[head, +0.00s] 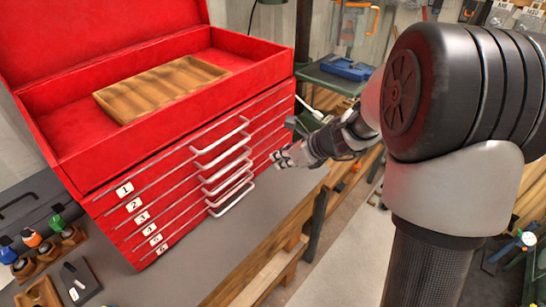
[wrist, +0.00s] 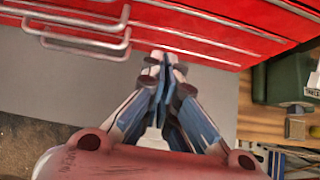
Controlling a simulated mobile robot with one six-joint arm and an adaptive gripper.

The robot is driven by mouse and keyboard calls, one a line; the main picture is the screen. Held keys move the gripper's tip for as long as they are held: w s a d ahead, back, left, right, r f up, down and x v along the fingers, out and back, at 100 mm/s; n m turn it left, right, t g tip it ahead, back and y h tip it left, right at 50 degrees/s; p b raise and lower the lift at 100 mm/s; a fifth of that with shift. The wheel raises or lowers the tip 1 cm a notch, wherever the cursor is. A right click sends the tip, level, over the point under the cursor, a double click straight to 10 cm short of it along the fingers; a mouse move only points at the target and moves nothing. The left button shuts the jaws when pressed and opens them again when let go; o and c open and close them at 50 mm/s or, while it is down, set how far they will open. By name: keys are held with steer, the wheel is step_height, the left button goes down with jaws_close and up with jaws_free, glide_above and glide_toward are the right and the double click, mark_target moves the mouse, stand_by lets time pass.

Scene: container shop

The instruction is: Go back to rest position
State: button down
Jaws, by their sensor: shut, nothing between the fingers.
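My gripper (head: 278,158) is at the right end of the front of the red tool chest (head: 85,145), beside the drawer handles. In the wrist view my gripper (wrist: 162,62) points toward the red drawer fronts, with its fingertips together and nothing between them. The chest's lid is up, and its drawers, labelled 1 to 6, look closed. I cannot tell from these views exactly how far the fingertips are from the drawer fronts.
A wooden tray (head: 160,86) lies in the chest's open top. A green machine (head: 335,75) stands behind on the right. Floor (head: 345,255) shows clear beyond the bench's right edge.

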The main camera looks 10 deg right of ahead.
steer(key=p+v, duration=0.2)
steer(key=v, duration=0.6)
steer(key=shift+r, duration=0.35)
